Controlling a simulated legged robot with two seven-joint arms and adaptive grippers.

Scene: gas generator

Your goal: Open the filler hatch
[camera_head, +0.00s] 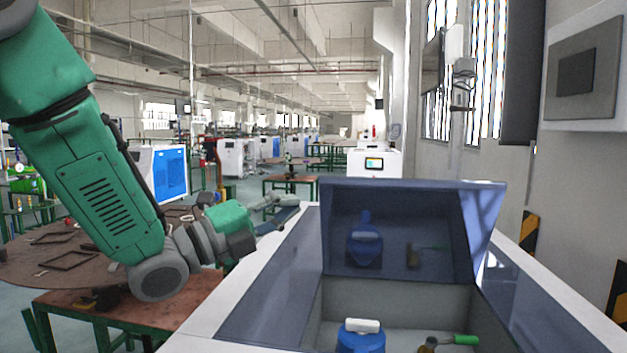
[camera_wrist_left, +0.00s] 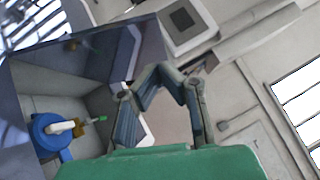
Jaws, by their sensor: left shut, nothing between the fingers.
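The filler hatch (camera_head: 400,192) is a dark blue, glossy lid that stands raised over a recessed compartment in the generator's top. Its inner face reflects the things below. In the left wrist view the lid (camera_wrist_left: 60,65) shows at upper left. My left gripper (camera_head: 288,207) is outside the compartment, left of the lid and apart from it in the picture. In the left wrist view its fingers (camera_wrist_left: 160,78) are together and hold nothing. My right gripper is in neither view.
A blue container with a white top (camera_head: 360,342) and a green-handled valve (camera_head: 460,340) are inside the compartment. The generator's white rim (camera_head: 240,285) surrounds dark panels. A wooden-topped table (camera_head: 170,305) stands at left. A wall with a grey-screened box (camera_head: 577,72) is at right.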

